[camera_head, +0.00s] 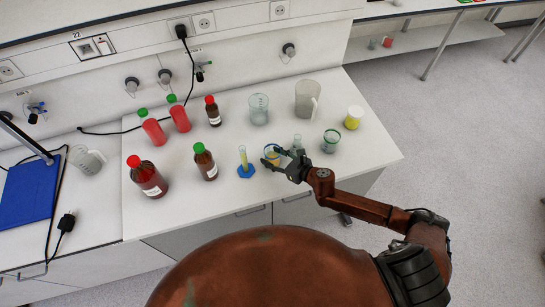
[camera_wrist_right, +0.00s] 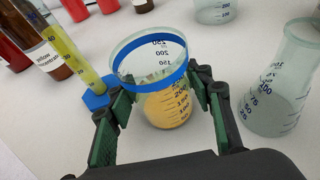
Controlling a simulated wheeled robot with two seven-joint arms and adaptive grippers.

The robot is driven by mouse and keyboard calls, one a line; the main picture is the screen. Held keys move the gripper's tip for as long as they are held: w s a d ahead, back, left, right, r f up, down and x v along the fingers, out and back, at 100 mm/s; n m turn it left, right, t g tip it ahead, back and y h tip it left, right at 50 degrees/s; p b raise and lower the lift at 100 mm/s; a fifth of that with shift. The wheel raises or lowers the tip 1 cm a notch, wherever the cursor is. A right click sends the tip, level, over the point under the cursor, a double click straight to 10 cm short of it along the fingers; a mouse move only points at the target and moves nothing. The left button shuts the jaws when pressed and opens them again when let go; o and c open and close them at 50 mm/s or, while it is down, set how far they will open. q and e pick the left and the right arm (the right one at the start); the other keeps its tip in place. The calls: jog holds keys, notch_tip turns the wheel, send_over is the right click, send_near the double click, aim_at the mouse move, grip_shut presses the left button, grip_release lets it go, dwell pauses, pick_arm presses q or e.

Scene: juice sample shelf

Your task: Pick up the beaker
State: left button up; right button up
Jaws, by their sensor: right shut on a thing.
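The beaker (camera_wrist_right: 165,103) is clear glass with a blue band near the rim, printed volume marks and yellow-orange contents in its lower part. It stands upright near the front edge of the counter; in the head view the beaker (camera_head: 271,154) is partly covered by my gripper. My right gripper (camera_wrist_right: 162,98) has its green-padded fingers on both sides of the beaker and is shut on it. In the head view the right gripper (camera_head: 281,158) reaches it from the right. Whether the beaker's base touches the counter is hard to tell. My left gripper is out of view.
A measuring cylinder with a blue foot (camera_head: 246,170) stands close left of the beaker. A glass flask (camera_wrist_right: 278,88) stands close right. Brown bottles (camera_head: 205,163), a large jug (camera_head: 307,98), a glass beaker (camera_head: 259,109) and a yellow jar (camera_head: 353,118) stand around on the white counter (camera_head: 215,215).

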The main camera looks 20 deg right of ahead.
dwell(0.3)
jog(key=shift+r, duration=0.2)
jog(key=shift+r, duration=0.7)
jog(key=s+a+r+p, duration=0.3)
jog(key=s+r, duration=0.3)
jog(key=r, duration=0.2)
jog(key=s+a+r+p, duration=0.3)
jog(key=s+r, duration=0.3)
jog(key=r, duration=0.2)
jog(key=shift+s+r+p, duration=0.15)
jog(key=shift+s+p, duration=0.15)
jog(key=shift+p, duration=0.2)
